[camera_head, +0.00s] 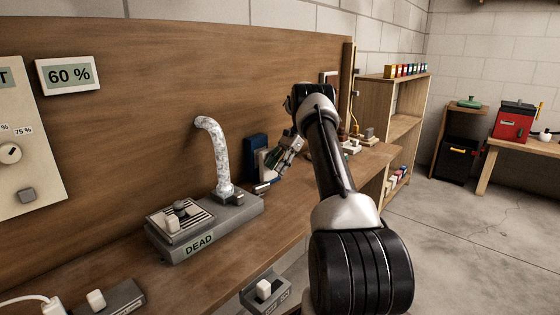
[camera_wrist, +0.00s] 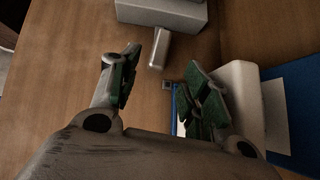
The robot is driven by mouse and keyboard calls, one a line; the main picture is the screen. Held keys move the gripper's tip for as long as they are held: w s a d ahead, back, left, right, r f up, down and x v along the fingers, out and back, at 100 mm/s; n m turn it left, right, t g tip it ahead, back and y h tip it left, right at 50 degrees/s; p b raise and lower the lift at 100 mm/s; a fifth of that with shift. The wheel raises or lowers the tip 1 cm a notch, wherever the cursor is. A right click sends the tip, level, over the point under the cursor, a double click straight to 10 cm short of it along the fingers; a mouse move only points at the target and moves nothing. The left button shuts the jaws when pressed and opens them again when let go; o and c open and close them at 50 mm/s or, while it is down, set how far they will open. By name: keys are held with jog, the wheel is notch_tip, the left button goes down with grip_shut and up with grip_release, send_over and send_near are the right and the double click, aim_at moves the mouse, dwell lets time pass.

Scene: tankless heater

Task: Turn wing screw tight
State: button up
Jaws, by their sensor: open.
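A small light-grey piece (camera_head: 262,188), which may be the wing screw, sticks out from the right end of a grey device (camera_head: 232,210) labelled DEAD. In the wrist view this piece (camera_wrist: 159,48) juts from the grey block (camera_wrist: 165,12) toward my gripper. My gripper (camera_head: 280,162) is to the right of the piece and higher in the picture. In the wrist view my gripper (camera_wrist: 160,88) is open, with its green-padded fingers spread on either side of the piece's line and nothing between them.
A silver duct (camera_head: 215,155) rises from the device to the wooden back panel. A blue object (camera_head: 256,148) stands behind my gripper, with a white block (camera_wrist: 245,95) beside the right finger in the wrist view.

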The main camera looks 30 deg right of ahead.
jog(key=shift+v, duration=1.7)
jog(key=s+a+r+n+h, duration=0.3)
jog(key=a+r, duration=0.5)
jog(key=r, duration=0.5)
jog(key=s+a+r+n+t+h, duration=0.1)
jog(key=s+a+r+n, duration=0.1)
jog(key=s+a+r, duration=0.3)
jog(key=s+a+r+n+h, duration=0.1)
jog(key=s+a+r+n, duration=0.25)
jog(key=s, duration=0.35)
jog(key=s+a+r+n+t+h, duration=0.1)
jog(key=s+a+n+t+h, duration=0.2)
jog(key=s, duration=1.2)
jog(key=s+a+f+n+t+h, duration=0.1)
jog(key=s+f+n, duration=0.4)
jog(key=s, duration=0.5)
jog(key=shift+s+a+f, duration=0.3)
jog(key=shift+s+f, duration=0.05)
jog(key=shift+f, duration=0.1)
